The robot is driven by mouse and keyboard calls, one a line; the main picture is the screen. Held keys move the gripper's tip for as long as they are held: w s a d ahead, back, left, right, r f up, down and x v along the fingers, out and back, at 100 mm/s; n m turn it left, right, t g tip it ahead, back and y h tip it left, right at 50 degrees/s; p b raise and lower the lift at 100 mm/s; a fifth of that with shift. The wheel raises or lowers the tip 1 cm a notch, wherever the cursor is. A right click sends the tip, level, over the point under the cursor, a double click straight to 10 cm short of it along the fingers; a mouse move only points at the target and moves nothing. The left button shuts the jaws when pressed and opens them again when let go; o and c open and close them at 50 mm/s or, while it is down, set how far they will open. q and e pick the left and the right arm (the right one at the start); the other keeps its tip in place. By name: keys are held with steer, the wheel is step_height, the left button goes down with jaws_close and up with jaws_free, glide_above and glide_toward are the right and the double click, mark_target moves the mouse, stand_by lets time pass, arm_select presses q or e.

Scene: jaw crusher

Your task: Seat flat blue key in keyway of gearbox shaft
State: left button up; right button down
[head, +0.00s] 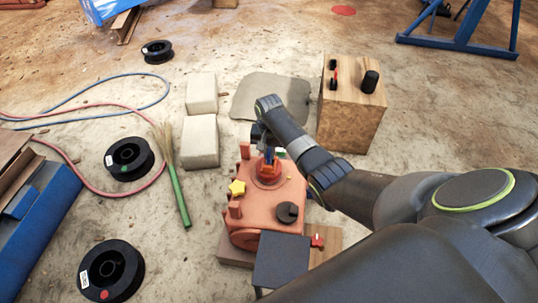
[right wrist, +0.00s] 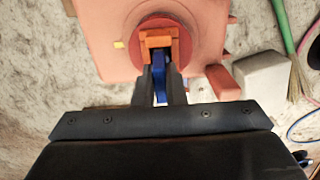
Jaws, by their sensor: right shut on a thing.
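The gearbox (head: 283,196) is a salmon-coloured housing on the floor in the middle of the head view. Its orange shaft (head: 268,170) stands up from a round red collar; the shaft end (right wrist: 158,42) also shows in the right wrist view. My right gripper (right wrist: 160,72) is shut on the flat blue key (right wrist: 160,88), which points at the shaft end. The key is right at the shaft, but I cannot tell whether it touches or lies in the keyway. In the head view the right gripper (head: 267,150) is just above the shaft. My left gripper is not in view.
A yellow star knob (head: 237,188) and a dark round knob (head: 288,212) sit on the gearbox. A wooden block (head: 348,125) stands behind right. Pale blocks (head: 200,140), a green-handled brush (head: 179,197) and black spools (head: 129,158) lie left. A dark flat-topped object (head: 283,260) stands in front.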

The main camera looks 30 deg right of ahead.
steer(key=c, duration=1.5)
jaws_free()
steer(key=shift+f, duration=0.1)
